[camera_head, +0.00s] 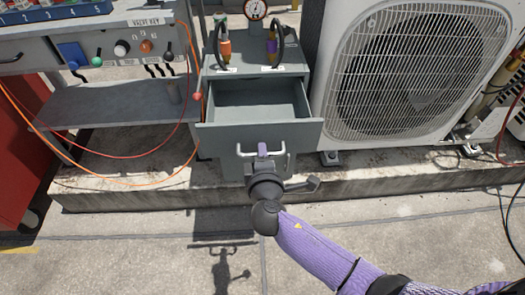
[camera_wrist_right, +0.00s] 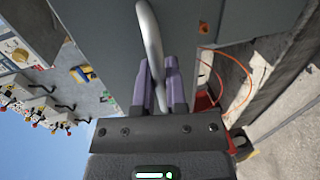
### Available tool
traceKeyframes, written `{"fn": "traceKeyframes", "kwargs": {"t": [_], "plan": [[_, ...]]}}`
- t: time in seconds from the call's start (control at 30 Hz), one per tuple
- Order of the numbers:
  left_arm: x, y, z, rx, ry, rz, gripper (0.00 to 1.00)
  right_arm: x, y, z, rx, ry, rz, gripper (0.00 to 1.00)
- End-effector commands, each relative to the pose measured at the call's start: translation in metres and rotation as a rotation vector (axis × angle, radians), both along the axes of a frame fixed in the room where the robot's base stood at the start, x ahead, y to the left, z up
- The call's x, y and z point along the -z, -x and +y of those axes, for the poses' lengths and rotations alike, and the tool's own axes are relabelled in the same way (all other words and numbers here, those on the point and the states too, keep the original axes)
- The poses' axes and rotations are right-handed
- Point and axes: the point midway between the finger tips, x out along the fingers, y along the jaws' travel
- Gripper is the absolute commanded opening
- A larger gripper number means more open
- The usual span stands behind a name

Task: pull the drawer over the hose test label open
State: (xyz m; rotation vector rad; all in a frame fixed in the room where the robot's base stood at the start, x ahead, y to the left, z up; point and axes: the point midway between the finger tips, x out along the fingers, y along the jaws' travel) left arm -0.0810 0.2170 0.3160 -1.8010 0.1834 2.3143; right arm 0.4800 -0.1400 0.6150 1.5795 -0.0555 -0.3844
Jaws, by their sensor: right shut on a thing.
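A grey cabinet (camera_head: 290,57) stands in the middle of the head view. Its upper drawer (camera_head: 217,135) is pulled out, and its inside looks empty. My right gripper (camera_head: 262,150) is shut on the pale metal drawer handle (camera_head: 241,150) at the drawer front. In the right wrist view the curved handle (camera_wrist_right: 150,40) passes between the purple fingers of my right gripper (camera_wrist_right: 158,85). I cannot make out a hose test label; the cabinet below the drawer is partly behind my right wrist. My left gripper is not in view.
Two short hoses and a gauge (camera_head: 255,9) sit on the cabinet top. A large condenser unit (camera_head: 337,100) stands close on the right. A control bench (camera_head: 110,105) is on the left, with orange and red cables (camera_head: 150,184) hanging down. The concrete floor (camera_head: 130,250) in front is mostly clear.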

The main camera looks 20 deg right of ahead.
Motion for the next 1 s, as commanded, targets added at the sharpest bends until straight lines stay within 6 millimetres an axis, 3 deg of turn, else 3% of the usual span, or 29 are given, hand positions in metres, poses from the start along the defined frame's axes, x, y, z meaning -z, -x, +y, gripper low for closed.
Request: {"fn": "traceKeyframes", "kwargs": {"t": [0.1, 0.13, 0.27, 0.63, 1.0], "plan": [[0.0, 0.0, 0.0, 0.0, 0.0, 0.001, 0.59, 0.001, 0.0, 0.0, 0.0, -0.001, 0.003, 0.0], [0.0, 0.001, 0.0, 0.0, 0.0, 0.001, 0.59, 0.001, 0.0, 0.0, 0.0, -0.001, 0.003, 0.22], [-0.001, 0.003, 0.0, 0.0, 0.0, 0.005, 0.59, 0.001, 0.0, 0.0, 0.0, -0.001, 0.002, 0.48], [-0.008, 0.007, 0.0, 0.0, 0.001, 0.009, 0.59, -0.004, 0.009, 0.003, -0.001, -0.002, 0.0, 0.48], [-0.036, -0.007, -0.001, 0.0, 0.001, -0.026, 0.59, -0.021, 0.083, 0.024, 0.0, -0.001, 0.002, 0.48]]}}
